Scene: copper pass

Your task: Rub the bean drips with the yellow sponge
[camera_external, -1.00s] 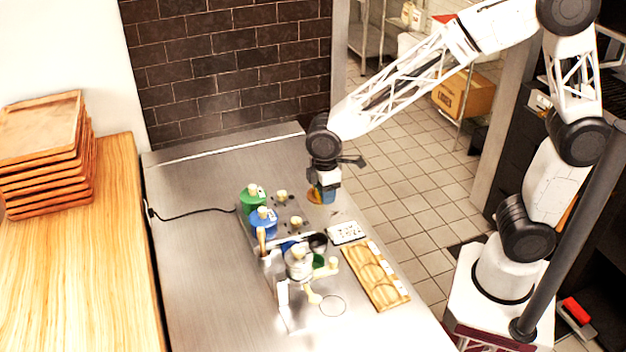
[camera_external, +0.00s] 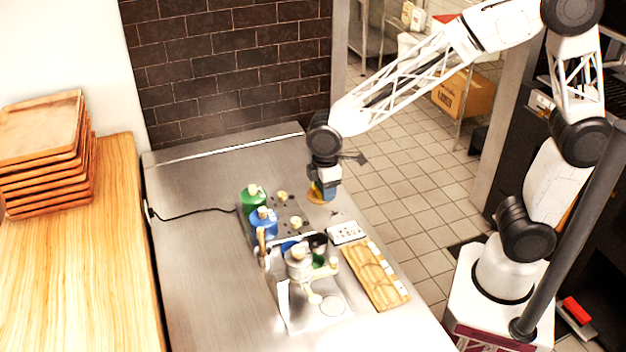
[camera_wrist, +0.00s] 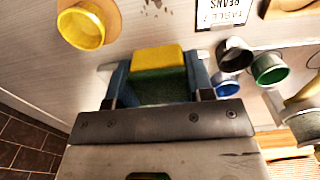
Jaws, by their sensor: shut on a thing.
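My gripper (camera_wrist: 158,84) is shut on the yellow sponge (camera_wrist: 157,58), which shows a yellow top and a dark green layer between the blue fingers. In the external view my gripper (camera_external: 325,190) hangs over the far right part of the steel counter; a yellow-orange patch shows there, and I cannot tell whether it is sponge or cup. The bean drips (camera_wrist: 157,5) are small brown specks at the top edge of the wrist view, ahead of the sponge and apart from it in the picture. Whether the sponge's underside touches the counter is hidden.
A yellow cup (camera_wrist: 84,27) stands close at the left of the fingers. A printed card (camera_wrist: 222,12), a black cup (camera_wrist: 235,55), a green cup (camera_wrist: 270,68) and a blue cup (camera_wrist: 226,85) are at the right. A wooden tray (camera_external: 375,275) lies along the counter's right edge.

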